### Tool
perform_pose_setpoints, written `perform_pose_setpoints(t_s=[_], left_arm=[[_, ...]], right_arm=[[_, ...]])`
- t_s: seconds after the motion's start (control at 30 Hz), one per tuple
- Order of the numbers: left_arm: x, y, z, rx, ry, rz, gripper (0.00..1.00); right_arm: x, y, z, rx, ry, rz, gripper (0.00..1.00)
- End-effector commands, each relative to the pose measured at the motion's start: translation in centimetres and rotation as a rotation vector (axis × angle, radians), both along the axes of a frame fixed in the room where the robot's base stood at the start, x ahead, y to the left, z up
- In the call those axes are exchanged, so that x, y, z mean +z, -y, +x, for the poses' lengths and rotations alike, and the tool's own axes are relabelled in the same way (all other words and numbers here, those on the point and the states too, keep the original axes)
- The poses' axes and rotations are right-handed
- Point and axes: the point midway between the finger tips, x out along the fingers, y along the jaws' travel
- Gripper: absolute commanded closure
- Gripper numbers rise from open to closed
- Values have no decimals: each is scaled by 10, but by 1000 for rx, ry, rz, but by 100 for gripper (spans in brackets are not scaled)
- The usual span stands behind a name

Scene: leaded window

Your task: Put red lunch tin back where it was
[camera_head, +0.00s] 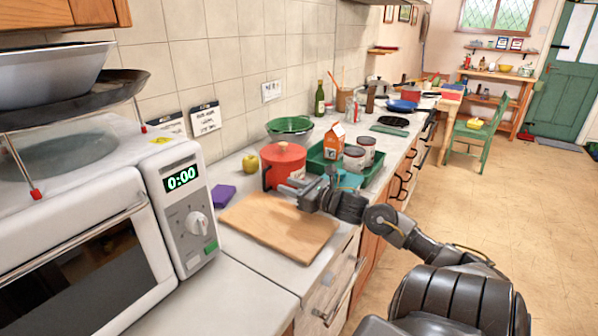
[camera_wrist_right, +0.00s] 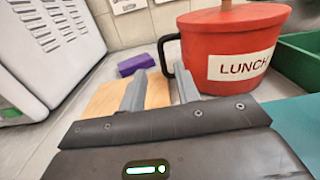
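The red lunch tin (camera_head: 284,172) stands upright on the counter at the back edge of the wooden board, lid on. In the right wrist view the tin (camera_wrist_right: 225,55) fills the upper right, with a white LUNCH label and a black handle on its left side. My right gripper (camera_head: 290,187) is in front of the tin, over the board. In the wrist view its two fingers (camera_wrist_right: 158,78) are apart with nothing gripped. The handle shows just beyond the fingertips; I cannot tell whether they touch it. My left gripper is not in view.
The wooden board (camera_head: 265,228) lies in front. A purple block (camera_head: 224,193) and yellow apple (camera_head: 250,163) are left of the tin. A green tray (camera_head: 318,155) with an orange carton (camera_head: 334,140) and cans (camera_head: 354,157) is to the right. The microwave (camera_head: 185,205) stands at left.

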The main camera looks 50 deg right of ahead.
Motion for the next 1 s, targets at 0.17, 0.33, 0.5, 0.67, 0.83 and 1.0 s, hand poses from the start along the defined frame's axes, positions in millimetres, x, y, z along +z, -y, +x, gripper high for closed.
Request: perform_pose_setpoints(t_s=[0.17, 0.33, 0.5, 0.67, 0.83, 1.0], left_arm=[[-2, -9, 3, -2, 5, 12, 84], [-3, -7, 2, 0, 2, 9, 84], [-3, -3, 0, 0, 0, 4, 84], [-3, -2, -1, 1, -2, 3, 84], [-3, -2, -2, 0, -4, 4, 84], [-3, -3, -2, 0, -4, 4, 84]], right_arm=[[-1, 2, -20, 0, -1, 2, 68], [0, 2, -28, 1, 0, 0, 68], [0, 3, -29, 1, 0, 0, 68], [0, 2, -29, 0, 0, 0, 68], [0, 2, -29, 0, 0, 1, 68], [0, 3, -29, 0, 0, 1, 68]])
